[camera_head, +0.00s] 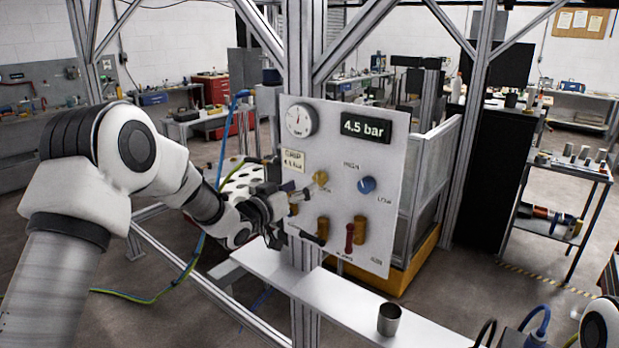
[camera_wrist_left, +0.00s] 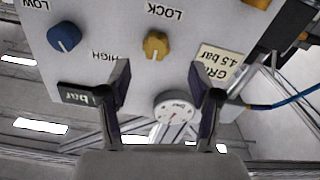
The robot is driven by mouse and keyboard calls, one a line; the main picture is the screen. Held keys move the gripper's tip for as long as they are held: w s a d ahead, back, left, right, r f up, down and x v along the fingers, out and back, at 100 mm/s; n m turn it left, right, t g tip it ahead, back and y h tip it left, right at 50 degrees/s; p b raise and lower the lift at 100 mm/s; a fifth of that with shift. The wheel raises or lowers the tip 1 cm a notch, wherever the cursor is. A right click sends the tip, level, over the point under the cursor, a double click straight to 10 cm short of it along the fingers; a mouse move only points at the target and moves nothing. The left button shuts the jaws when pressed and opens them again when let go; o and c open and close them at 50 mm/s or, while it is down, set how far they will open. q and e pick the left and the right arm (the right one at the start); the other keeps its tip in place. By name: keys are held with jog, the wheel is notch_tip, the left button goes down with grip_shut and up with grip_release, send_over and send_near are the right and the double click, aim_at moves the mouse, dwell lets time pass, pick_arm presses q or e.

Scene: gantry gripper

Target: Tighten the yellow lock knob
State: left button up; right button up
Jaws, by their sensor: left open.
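The yellow lock knob (camera_head: 320,178) is on the upright grey panel (camera_head: 295,254), just right of my left gripper. In the left wrist view, the yellow knob (camera_wrist_left: 156,45) shows under the word LOCK, ahead of the fingertips and roughly between their lines. My left gripper (camera_head: 283,214) is at the panel's left side; in the wrist view, the gripper (camera_wrist_left: 160,82) has its two fingers wide apart with nothing between them. I see no contact with the knob. My right gripper is out of view.
The panel also carries a blue knob (camera_head: 367,184), brass fittings (camera_head: 323,229), a red lever (camera_head: 349,238), a gauge (camera_head: 301,119) and a display (camera_head: 365,127) reading 4.5 bar. A metal cup (camera_head: 389,319) stands on the white shelf (camera_head: 330,297) below. A frame post rises behind the panel.

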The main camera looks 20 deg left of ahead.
aim_at(317, 180)
pick_arm(q)
jog(key=x, duration=0.2)
jog(key=p+x, duration=0.1)
jog(key=x, duration=0.2)
jog(key=shift+d+r+p, duration=0.15)
jog(key=shift+d+p, duration=0.15)
jog(key=shift+d, duration=0.05)
jog(key=shift+a, duration=0.15)
jog(key=c, duration=1.1)
